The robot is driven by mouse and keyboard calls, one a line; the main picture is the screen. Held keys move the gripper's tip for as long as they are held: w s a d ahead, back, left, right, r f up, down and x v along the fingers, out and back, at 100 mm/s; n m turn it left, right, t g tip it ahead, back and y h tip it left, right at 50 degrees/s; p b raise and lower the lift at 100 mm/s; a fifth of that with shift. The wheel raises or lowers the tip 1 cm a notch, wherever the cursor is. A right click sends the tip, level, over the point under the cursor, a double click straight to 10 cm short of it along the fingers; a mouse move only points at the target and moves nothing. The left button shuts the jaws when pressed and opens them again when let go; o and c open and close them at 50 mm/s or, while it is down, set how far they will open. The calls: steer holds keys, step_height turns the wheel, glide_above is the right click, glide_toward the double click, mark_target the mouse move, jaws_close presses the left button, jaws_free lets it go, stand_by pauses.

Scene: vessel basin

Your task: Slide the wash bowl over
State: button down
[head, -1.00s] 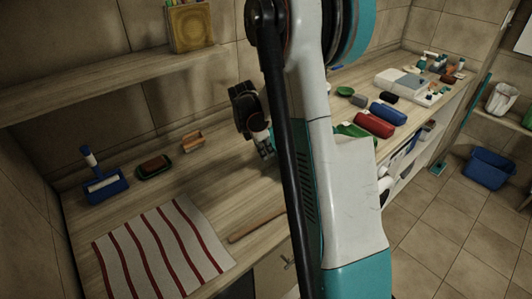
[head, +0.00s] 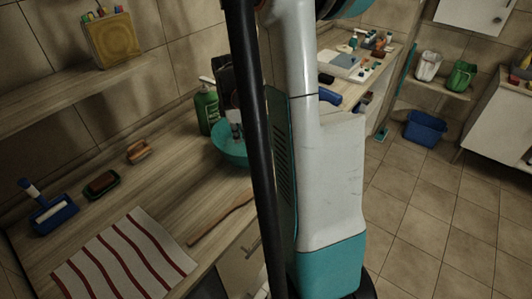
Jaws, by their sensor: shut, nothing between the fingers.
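The teal wash bowl (head: 222,150) stands on the wooden counter (head: 165,190), left of my arm. My arm hides its right side. My gripper (head: 236,132) points down at the bowl, its fingertips over or inside the bowl's opening as seen from here. The fingers look shut with nothing between them. I cannot tell whether they touch the bowl's wall.
A green pump bottle (head: 206,110) stands close behind the bowl. A wooden spoon-like utensil (head: 220,220) lies in front. A striped cloth (head: 125,255), soap dish (head: 101,184), brush (head: 138,151) and blue-handled tool (head: 52,212) lie left. Some bare counter lies between.

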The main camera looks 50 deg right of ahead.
steer(key=s+d+r+m+t+p, duration=0.1)
steer(key=s+m+t, duration=0.1)
steer(key=s+m, duration=0.45)
steer(key=s+d+r+m+t, duration=0.15)
steer(key=s+m, duration=0.25)
steer(key=s, duration=0.6)
steer(key=shift+y, duration=0.3)
steer(key=b+x, duration=0.1)
steer(key=x, duration=0.2)
steer(key=b+x, duration=0.1)
steer(key=x, duration=0.3)
steer(key=b+x, duration=0.1)
steer(key=x, duration=0.2)
steer(key=shift+s+f, duration=0.3)
steer(key=shift+s, duration=0.05)
steer(key=w, duration=0.3)
steer(key=shift+d+f+g, duration=0.1)
steer(key=shift+d+g, duration=0.15)
steer(key=shift+d, duration=0.1)
steer(key=shift+w+d, duration=0.1)
steer(key=shift+w, duration=0.4)
steer(key=shift+w+d+b, duration=0.25)
steer(key=shift+w+b, duration=0.2)
steer(key=shift+w, duration=0.6)
steer(key=shift+s+a, duration=0.1)
steer(key=shift+s, duration=0.05)
